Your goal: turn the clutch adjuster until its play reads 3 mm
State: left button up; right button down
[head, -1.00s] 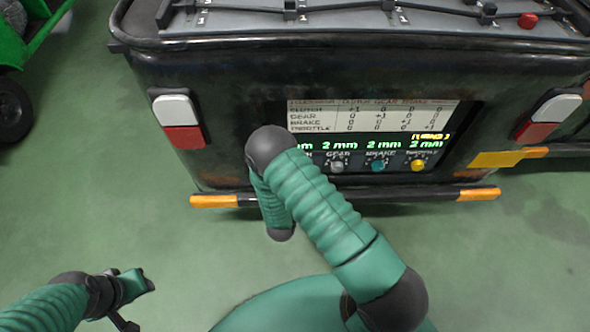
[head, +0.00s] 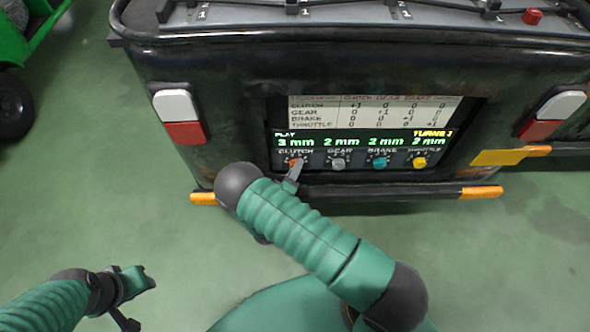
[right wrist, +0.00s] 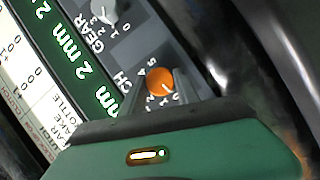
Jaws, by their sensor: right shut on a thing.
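The orange clutch adjuster (right wrist: 160,81) is a round knob on a numbered dial, at the left end of the knob row. My right gripper (head: 295,170) is shut on it, with a finger on either side in the right wrist view. In the head view the gripper mostly hides the knob. The play readout (head: 296,142) above the clutch shows 3 mm. My left gripper (head: 135,287) hangs over the floor at lower left, away from the panel; its jaws are unclear.
The grey gear knob (head: 338,163), teal brake knob (head: 379,163) and yellow throttle knob (head: 419,162) each read 2 mm. An adjuster chart (head: 375,110) is above. An orange-tipped bumper bar (head: 400,192) runs below the panel.

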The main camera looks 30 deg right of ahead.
jog(key=shift+w+a, duration=0.1)
jog(key=shift+a, duration=0.1)
jog(key=c, duration=0.9)
grip_release()
jog(key=shift+d, duration=0.1)
